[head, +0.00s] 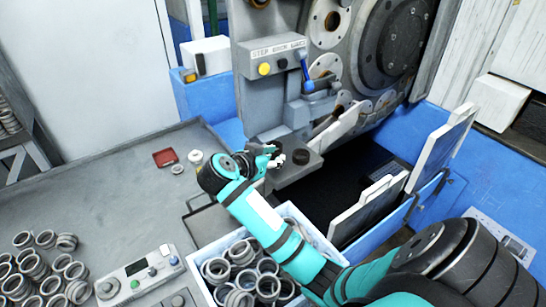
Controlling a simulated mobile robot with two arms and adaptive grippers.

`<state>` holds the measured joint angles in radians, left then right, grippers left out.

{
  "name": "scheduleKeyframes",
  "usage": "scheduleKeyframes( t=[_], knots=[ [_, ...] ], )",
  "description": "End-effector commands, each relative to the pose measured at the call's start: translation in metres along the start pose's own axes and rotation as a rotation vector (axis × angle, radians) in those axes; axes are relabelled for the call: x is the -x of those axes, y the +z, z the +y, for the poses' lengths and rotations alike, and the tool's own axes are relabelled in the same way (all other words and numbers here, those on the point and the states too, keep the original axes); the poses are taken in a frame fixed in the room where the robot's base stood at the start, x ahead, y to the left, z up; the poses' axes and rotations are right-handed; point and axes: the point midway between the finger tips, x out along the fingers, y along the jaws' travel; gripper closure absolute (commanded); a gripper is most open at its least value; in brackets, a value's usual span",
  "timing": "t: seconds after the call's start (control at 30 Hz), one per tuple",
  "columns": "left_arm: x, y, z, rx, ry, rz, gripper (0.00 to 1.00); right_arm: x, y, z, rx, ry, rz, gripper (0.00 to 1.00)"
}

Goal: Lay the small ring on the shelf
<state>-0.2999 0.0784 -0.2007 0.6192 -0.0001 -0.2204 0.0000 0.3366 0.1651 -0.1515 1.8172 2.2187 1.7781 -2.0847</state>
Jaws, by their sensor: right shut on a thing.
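My right gripper (279,155) is at the grey shelf (297,174) that sticks out below the lever box of the machine. It is shut on the small ring (301,157), which looks dark and sits at the fingertips over the shelf. I cannot tell whether the ring touches the shelf surface. The fingers partly hide the hold. My left gripper is not in view.
A white crate full of rings (205,254) stands below my right arm. Several loose rings (45,270) and a control box (138,275) lie on the grey table (110,190). A red tray (165,158) lies further back. White panels (370,205) stand right of the shelf.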

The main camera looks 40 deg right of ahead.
Motion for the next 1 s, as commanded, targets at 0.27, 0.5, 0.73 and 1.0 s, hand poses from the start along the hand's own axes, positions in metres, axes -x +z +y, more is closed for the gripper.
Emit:
scheduleKeyframes(
  t=[0.27, 0.5, 0.73, 1.0],
  knots=[
    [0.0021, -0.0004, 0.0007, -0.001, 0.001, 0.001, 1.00, -0.0037, 0.0075, 0.0001, -0.002, 0.000, 0.002, 1.00],
    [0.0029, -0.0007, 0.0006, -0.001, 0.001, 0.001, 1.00, -0.0046, 0.0098, 0.0000, -0.002, -0.001, 0.001, 0.71],
    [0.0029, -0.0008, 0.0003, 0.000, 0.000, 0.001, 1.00, -0.0045, 0.0097, 0.0002, -0.001, 0.000, 0.001, 0.55],
    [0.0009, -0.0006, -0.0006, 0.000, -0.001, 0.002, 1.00, 0.0023, 0.0084, -0.0004, -0.002, -0.002, 0.000, 0.55]
  ],
)
